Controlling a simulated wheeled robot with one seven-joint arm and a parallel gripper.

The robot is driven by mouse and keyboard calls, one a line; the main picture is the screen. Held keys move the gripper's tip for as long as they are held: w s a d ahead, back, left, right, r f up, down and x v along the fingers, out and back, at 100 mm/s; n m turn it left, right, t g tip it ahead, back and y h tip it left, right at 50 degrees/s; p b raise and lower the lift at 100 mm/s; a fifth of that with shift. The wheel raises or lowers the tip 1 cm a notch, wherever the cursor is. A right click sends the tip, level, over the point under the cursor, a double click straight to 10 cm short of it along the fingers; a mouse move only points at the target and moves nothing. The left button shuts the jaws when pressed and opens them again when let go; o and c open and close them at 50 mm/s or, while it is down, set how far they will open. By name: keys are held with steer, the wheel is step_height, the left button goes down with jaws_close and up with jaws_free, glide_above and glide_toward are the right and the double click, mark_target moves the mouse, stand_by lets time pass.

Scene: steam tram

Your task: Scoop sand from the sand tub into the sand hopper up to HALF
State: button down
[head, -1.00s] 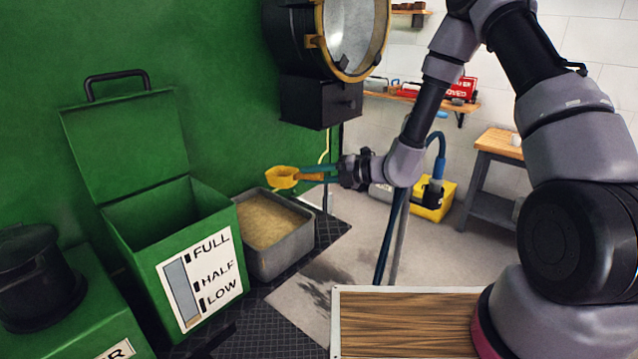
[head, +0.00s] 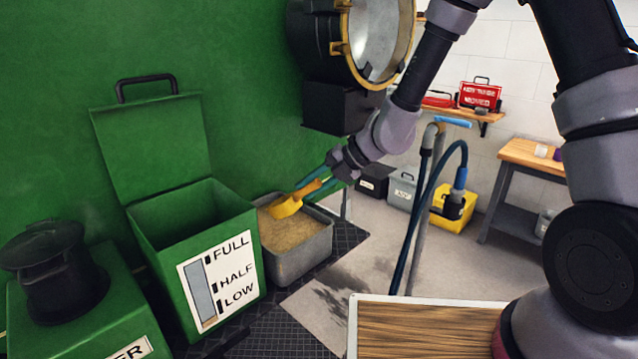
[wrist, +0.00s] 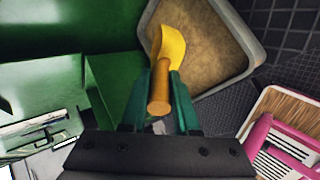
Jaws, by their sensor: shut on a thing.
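My gripper (head: 325,182) is shut on the wooden handle of a yellow scoop (head: 287,204). The scoop is tilted down over the grey sand tub (head: 304,263), close to the sand (head: 284,232); I cannot tell if it touches. In the wrist view the scoop (wrist: 170,48) reaches over the tub's near edge, and its inside is not clear to see. The green sand hopper (head: 170,258) stands left of the tub with its lid (head: 152,148) open.
A black lamp (head: 365,45) with a brass rim hangs above and behind the tub. A green box with a black cap (head: 43,262) stands left of the hopper. A wooden-topped surface (head: 425,328) is at the front. A hose stand (head: 418,215) is right of the tub.

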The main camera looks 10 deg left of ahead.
step_height(320, 180, down, 7)
steer(key=a+y, duration=0.2)
steer(key=r+y, duration=0.1)
steer(key=d+r+y, duration=0.1)
steer(key=r, duration=0.1)
steer(key=d+r+t+y, duration=0.1)
steer(key=r, duration=0.1)
steer(key=shift+d+n+y, duration=0.2)
steer(key=shift+n+y, duration=0.2)
steer(key=shift+s+d+r+y, duration=0.1)
steer(key=shift+d+r+y, duration=0.1)
steer(key=shift+r, duration=0.2)
steer(key=shift+d+r+y, duration=0.1)
steer(key=shift+r+y, duration=0.1)
steer(key=shift+r, duration=0.15)
